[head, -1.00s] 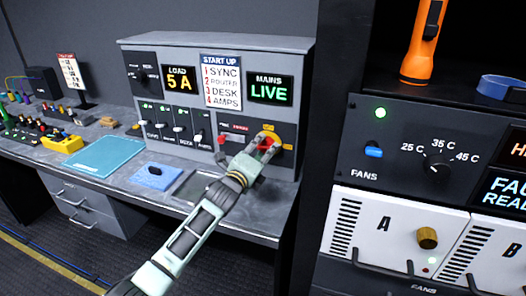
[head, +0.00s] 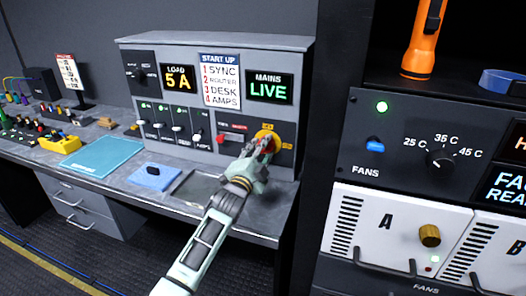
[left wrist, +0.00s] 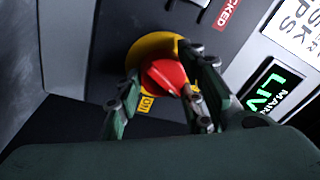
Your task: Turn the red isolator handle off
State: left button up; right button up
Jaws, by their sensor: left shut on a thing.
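The red isolator handle (left wrist: 166,77) sits on a round yellow plate (left wrist: 150,48) on the grey power panel. In the left wrist view it lies between the fingers of my left gripper (left wrist: 160,100), which is shut on it. A yellow position label shows below the handle in that view. In the head view my left gripper (head: 262,155) covers most of the handle, and part of the yellow plate (head: 268,136) shows above it. The mains display (head: 269,89) reads LIVE and the load display (head: 178,78) reads 5 A. My right gripper is not in view.
A small red lever (head: 221,139) is left of the isolator. Several white switches (head: 178,134) line the panel further left. A blue pad (head: 153,176) lies on the desk (head: 235,222). A dark rack with the fans panel (head: 390,150) stands close on the right.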

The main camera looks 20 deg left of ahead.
pick_arm(q)
jog(key=n, duration=0.3)
jog(key=n+y, duration=0.1)
jog(key=n, duration=0.1)
jog(key=shift+d+f+n, duration=0.3)
jog(key=shift+f, duration=0.1)
jog(key=shift+n, duration=0.3)
jog(key=o, duration=1.1)
jog(key=shift+d+r, duration=0.1)
jog(key=shift+r, duration=0.1)
jog(key=shift+s, duration=0.1)
jog(key=s+f, duration=0.1)
jog(key=s, duration=1)
jog(key=shift+s+a+f, duration=0.15)
jog(key=shift+s+a, duration=0.1)
jog(key=shift+s, duration=0.1)
